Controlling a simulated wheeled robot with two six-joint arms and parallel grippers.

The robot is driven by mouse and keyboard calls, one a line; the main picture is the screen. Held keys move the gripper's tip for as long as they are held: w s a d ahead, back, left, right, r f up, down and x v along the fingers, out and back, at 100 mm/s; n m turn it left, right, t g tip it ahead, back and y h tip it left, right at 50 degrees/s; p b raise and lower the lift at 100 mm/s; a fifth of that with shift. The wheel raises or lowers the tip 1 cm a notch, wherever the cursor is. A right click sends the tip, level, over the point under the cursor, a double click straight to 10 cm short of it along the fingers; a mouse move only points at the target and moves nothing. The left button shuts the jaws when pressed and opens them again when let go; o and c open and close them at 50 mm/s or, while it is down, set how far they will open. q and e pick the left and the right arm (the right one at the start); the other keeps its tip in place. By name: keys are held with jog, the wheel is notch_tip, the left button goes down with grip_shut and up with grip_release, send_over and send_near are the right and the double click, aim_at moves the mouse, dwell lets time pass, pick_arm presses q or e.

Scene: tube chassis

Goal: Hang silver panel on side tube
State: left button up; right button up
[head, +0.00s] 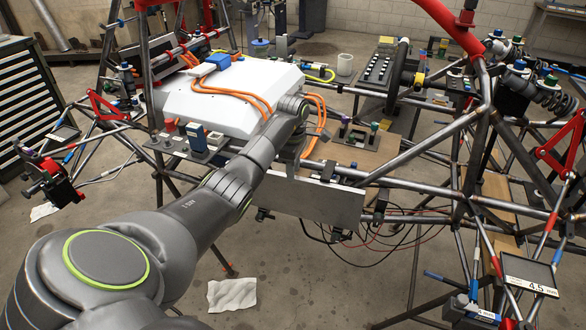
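The silver panel (318,202) is a flat grey plate in the middle of the head view, standing roughly upright along the near side of the tube chassis. Its upper edge lies close to a side tube (345,171); I cannot tell whether it hangs on it or is only held beside it. My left arm reaches in from the lower left and covers the panel's left part. My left gripper (306,146) is at the far end of that arm, just above the panel's upper edge. Its fingers are mostly hidden, so its grip is unclear. My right gripper is out of view.
A white battery-like box (228,97) with orange cables sits behind my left arm. Diagonal tubes and a red-tipped tube (470,45) crowd the right. Black and red wires hang below the panel. A display reading 4.5 (529,275) is at lower right. A white cloth (232,294) lies on open floor.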

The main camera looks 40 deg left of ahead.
pick_arm(q)
jog(key=shift+o, duration=0.5)
jog(key=shift+s+f, duration=0.1)
notch_tip(320, 180, up, 5)
jog(key=shift+b, duration=0.55)
notch_tip(320, 180, up, 13)
jog(key=p, duration=0.9)
jog(key=shift+f, duration=0.2)
